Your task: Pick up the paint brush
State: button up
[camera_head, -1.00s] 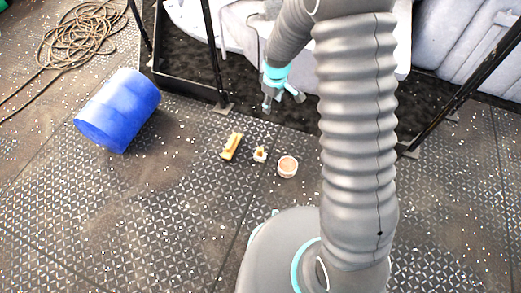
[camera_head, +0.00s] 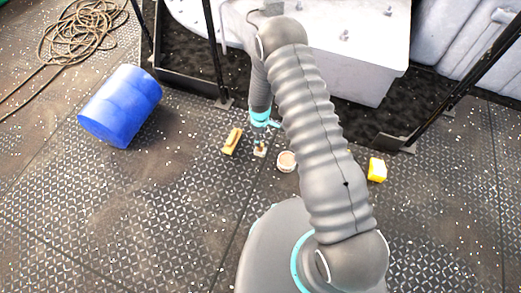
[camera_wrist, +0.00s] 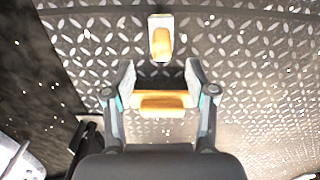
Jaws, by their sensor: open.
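An elongated yellow-orange piece (camera_head: 232,141), which looks most like the paint brush, lies on the deck left of my gripper (camera_head: 262,125) in the head view. A small white and brownish piece (camera_head: 260,150) sits just right of it, below my gripper. I cannot be sure which of the two is the brush. In the wrist view my gripper (camera_wrist: 160,72) is open and empty. A long orange piece (camera_wrist: 161,103) shows between its fingers, apparently on the deck beyond them. A white-edged orange piece (camera_wrist: 161,40) lies past the fingertips.
A small round tub (camera_head: 286,161) and a yellow block (camera_head: 377,169) stand to the right. A blue barrel (camera_head: 120,105) lies at the left, with coiled rope (camera_head: 75,35) behind. Black posts and a pale hull (camera_head: 355,60) bound the back. Front-left deck is clear.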

aim_at(260, 149)
jog(key=shift+s+f, duration=0.15)
jog(key=shift+f, duration=3.75)
grip_shut()
